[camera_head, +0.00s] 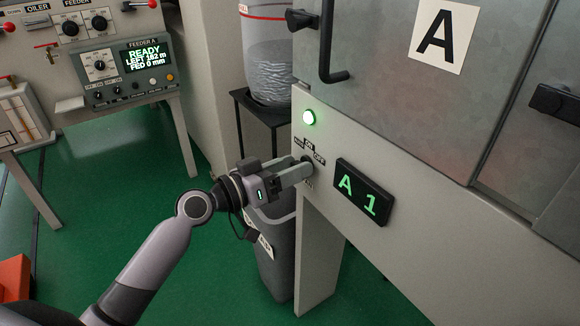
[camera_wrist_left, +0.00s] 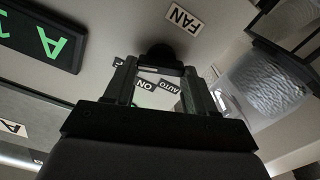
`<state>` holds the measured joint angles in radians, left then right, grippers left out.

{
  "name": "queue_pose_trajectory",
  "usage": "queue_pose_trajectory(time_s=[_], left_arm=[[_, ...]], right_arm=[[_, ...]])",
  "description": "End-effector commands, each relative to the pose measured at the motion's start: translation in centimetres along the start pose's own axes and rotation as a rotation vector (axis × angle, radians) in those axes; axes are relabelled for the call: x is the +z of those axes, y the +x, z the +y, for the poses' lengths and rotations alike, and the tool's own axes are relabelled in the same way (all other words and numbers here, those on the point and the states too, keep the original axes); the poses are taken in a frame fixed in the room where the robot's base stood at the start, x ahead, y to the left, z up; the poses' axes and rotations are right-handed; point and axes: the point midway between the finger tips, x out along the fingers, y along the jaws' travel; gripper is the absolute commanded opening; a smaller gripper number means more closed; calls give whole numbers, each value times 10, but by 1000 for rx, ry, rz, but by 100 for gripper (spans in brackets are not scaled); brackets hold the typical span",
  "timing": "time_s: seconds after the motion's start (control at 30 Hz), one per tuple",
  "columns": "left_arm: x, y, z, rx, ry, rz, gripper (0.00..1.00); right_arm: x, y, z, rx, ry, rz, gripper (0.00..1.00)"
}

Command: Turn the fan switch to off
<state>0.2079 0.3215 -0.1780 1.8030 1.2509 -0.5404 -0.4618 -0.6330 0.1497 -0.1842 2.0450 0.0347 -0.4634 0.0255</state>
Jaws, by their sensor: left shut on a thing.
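The fan switch is a dark round knob (camera_head: 309,164) on the pale front panel of the cabinet marked A. My left gripper (camera_head: 303,170) reaches it from the left, its fingers shut on the knob. In the left wrist view the knob (camera_wrist_left: 160,54) sits between the fingertips (camera_wrist_left: 160,70). The FAN label (camera_wrist_left: 185,18), ON label (camera_wrist_left: 147,84) and AUTO label (camera_wrist_left: 168,86) show there. Which label the knob points to is hidden. My right gripper is out of view.
A grey bin (camera_head: 277,262) stands below my gripper. A clear container (camera_head: 268,65) is on a black stand behind. Feeder A's panel (camera_head: 127,70) is at the left.

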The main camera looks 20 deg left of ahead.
Motion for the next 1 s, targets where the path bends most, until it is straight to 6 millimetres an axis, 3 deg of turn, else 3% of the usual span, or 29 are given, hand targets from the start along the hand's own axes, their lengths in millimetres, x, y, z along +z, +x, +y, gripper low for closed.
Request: queue_pose_trajectory(time_s=[0.5, 1.0], left_arm=[[-1, 0, -2, 0, -372, 1, 25], [0, 0, -3, 0, -464, 1, 25]], right_arm=[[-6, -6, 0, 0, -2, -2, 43], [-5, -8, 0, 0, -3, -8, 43]])
